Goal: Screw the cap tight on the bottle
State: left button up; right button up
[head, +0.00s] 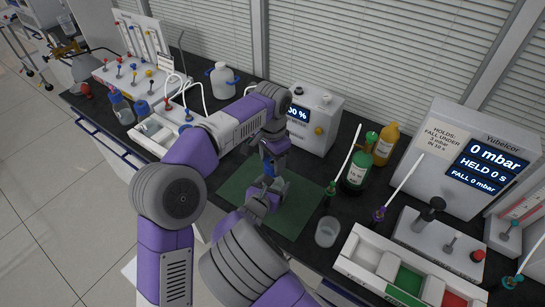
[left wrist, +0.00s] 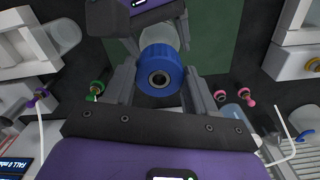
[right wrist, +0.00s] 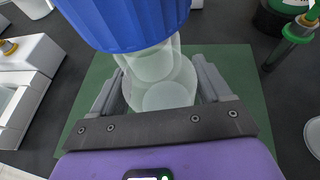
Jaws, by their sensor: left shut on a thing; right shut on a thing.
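A clear bottle (right wrist: 160,85) stands between the fingers of my right gripper (right wrist: 160,88), which is shut on its body. A ribbed blue cap (right wrist: 125,22) sits over the bottle's top; its threads are hidden, so I cannot tell how tight it is. My left gripper (left wrist: 160,82) is shut on the blue cap (left wrist: 158,72), which shows a round hole in its middle. In the head view, my left gripper (head: 268,168) is above my right gripper (head: 263,200), over the green mat (head: 300,200). The blue part (head: 268,181) shows only slightly between them.
A white box with a percent display (head: 312,120) stands behind the mat. A white rack (head: 135,75) stands at left.

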pick_arm(q)
jog(key=shift+f, duration=0.1)
dwell(0.4)
jog(key=shift+f, duration=0.8)
jog(key=shift+f, duration=0.55)
